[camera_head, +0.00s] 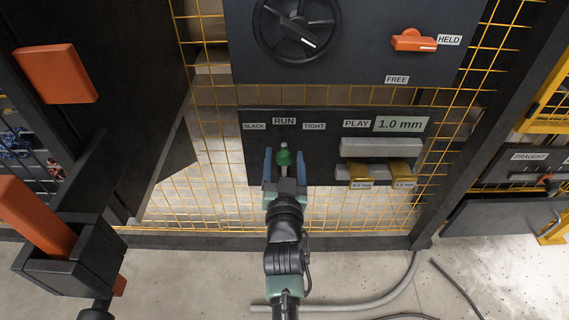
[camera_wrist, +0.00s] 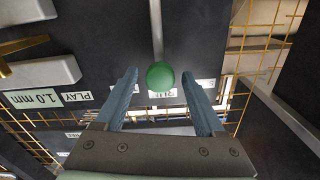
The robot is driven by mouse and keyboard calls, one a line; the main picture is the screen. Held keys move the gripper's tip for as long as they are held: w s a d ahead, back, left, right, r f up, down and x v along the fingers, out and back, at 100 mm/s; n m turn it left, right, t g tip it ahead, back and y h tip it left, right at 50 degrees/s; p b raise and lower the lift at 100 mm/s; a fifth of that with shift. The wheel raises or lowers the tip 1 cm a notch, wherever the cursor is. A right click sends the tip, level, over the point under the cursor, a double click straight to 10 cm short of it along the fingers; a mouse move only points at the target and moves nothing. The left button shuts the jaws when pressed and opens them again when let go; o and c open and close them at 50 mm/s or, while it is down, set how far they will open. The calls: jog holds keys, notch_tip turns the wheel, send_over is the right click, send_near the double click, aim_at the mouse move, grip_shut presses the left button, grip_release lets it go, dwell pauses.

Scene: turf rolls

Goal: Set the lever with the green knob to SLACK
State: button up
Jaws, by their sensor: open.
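The green knob (camera_head: 284,157) sits at the end of a lever on the lower dark panel, below the RUN label (camera_head: 284,121). The SLACK label (camera_head: 254,126) is to the left of RUN and the TIGHT label (camera_head: 314,126) to the right. My gripper (camera_head: 285,155) is open, with one blue finger on each side of the knob. In the wrist view, the green knob (camera_wrist: 160,75) shows between the fingertips, with a gap on both sides. The lever's grey rod (camera_wrist: 157,30) runs behind it. I cannot tell whether the fingers reach fully around the knob.
Right of the lever are the PLAY readout of 1.0 mm (camera_head: 400,124), grey blocks (camera_head: 380,147) and brass pieces (camera_head: 361,172). Above is a panel with a black handwheel (camera_head: 297,28) and an orange switch (camera_head: 413,41). Yellow mesh (camera_head: 215,190) surrounds the panels.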

jog(key=shift+w, duration=0.2)
grip_shut()
dwell(0.3)
dwell(1.1)
